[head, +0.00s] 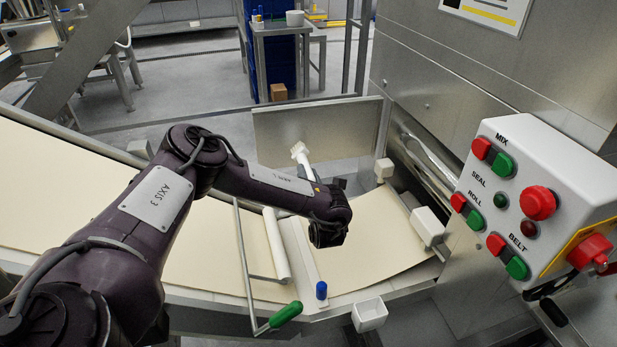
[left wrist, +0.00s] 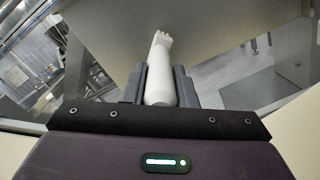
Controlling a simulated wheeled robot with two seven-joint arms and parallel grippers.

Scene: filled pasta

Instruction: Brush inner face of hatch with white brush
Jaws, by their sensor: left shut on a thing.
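The hatch (head: 345,122) is a flat grey metal panel standing open behind the dough belt, with its near face towards me. The white brush (head: 300,151) points up and away in front of its lower part. My left gripper (head: 326,187) is shut on the brush's handle, below and in front of the hatch. In the left wrist view the brush (left wrist: 159,70) sits between the two grey fingers (left wrist: 158,88), bristle end away from me. The hatch (left wrist: 205,30) fills the background there. I cannot tell whether bristles touch it. My right gripper is not in view.
A pale dough sheet (head: 375,245) lies on the belt under my left arm. A white roller (head: 276,245) and a green-handled lever (head: 285,315) are nearby. A control box (head: 540,190) with red and green buttons stands at the right.

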